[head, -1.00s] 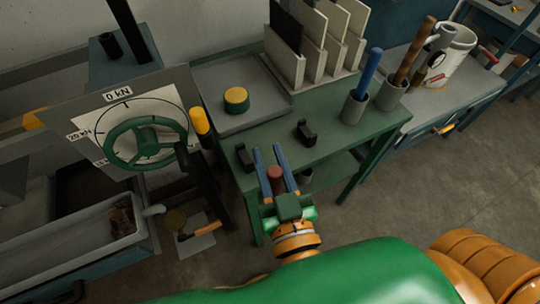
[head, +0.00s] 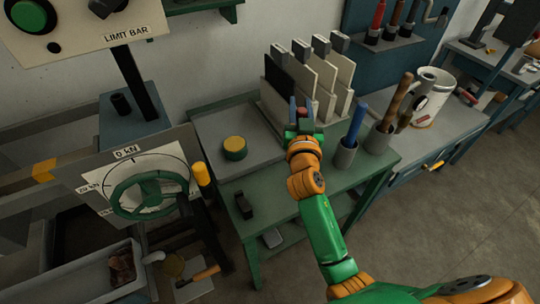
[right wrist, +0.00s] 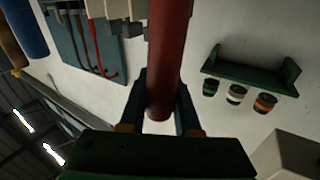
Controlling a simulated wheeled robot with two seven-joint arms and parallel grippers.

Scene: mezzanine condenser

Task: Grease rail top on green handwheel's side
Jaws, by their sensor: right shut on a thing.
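My right gripper (head: 303,108) is shut on a red round bar or handle (head: 302,115), held in front of the upright plates on the green bench. In the right wrist view the red handle (right wrist: 168,50) runs up from between the two dark fingers and out of the top edge; its far end is hidden. The green handwheel (head: 118,192) stands at the left before a white dial marked 0 kN. I cannot tell which part is the rail to be greased. A round tin with a yellow top (head: 235,143) sits on the grey tray. My left gripper is out of view.
The green bench (head: 262,196) carries a grey tray (head: 207,125), upright pale plates (head: 335,75), a black block (head: 243,205) and cups with a blue handle (head: 357,122) and brown handles. A yellow-topped post (head: 201,173) stands between handwheel and bench.

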